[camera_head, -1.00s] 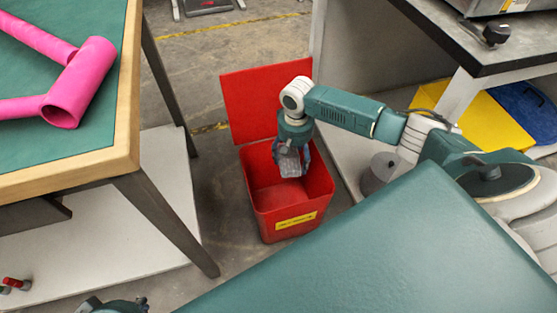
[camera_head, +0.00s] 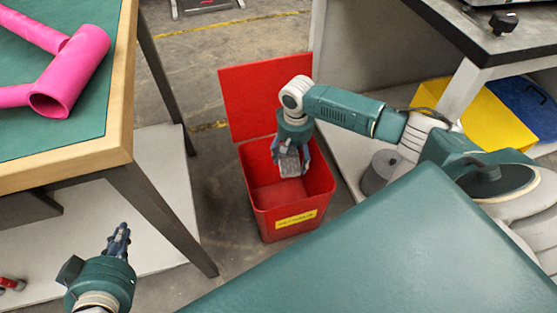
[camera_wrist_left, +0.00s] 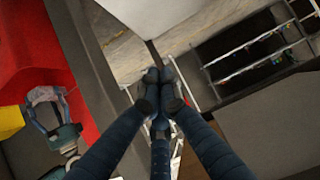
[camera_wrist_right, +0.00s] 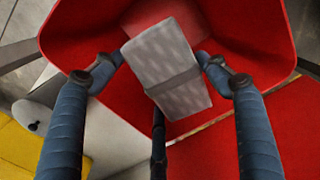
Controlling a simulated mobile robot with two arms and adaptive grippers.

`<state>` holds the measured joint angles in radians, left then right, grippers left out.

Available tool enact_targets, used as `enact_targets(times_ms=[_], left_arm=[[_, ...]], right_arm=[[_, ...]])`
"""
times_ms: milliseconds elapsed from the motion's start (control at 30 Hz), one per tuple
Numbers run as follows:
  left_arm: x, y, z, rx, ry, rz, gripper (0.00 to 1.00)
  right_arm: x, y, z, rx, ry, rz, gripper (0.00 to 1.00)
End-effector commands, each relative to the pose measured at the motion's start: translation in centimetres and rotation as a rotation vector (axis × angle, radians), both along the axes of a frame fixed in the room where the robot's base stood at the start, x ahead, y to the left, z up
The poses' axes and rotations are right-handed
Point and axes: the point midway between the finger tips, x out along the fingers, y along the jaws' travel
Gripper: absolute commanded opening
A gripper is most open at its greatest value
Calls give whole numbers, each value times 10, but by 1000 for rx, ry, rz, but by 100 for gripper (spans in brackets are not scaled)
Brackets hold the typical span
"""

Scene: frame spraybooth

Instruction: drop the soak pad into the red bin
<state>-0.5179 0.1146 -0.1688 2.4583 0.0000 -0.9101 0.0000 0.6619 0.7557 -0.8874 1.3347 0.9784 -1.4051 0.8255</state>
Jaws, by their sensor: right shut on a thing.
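The soak pad (camera_head: 290,163) is a pale grey, patterned flat block. My right gripper (camera_head: 293,158) points down and is shut on it, over the open mouth of the red bin (camera_head: 267,228). In the right wrist view the pad (camera_wrist_right: 178,72) sits tilted between the two fingers, with the red bin (camera_wrist_right: 245,35) behind and below it. No other item is visible inside the bin. My left gripper (camera_head: 118,238) is low at the left, away from the bin. Its fingertips (camera_wrist_left: 160,76) meet with nothing between them.
The bin's red lid (camera_head: 250,95) stands raised behind it. A green-topped table (camera_head: 70,130) with a pink tube frame (camera_head: 70,75) stands left. A dark-topped bench (camera_head: 450,25) stands right, with a yellow bin (camera_head: 490,125) beneath. A grey weight-like object (camera_head: 380,172) is beside the red bin.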

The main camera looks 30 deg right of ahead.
Motion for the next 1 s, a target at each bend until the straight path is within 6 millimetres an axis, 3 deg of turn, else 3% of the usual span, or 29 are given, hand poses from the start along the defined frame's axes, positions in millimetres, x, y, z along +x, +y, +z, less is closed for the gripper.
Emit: enact_targets(times_ms=[400, 833, 867, 933, 1000], left_arm=[[26, -12, 40, -46, -199, -14, 0], [29, -14, 48, -54, -229, -16, 0], [29, -14, 48, -54, -229, -16, 0], [29, -14, 48, -54, -229, -16, 0], [29, -13, 47, -54, -229, -16, 0]], right_arm=[[0, 0, -7, 0, 0, 0, 53], [0, 0, -8, 0, 0, 0, 53], [0, 0, -8, 0, 0, 0, 77], [0, 0, -8, 0, 0, 0, 91], [0, 0, -8, 0, 0, 0, 95]])
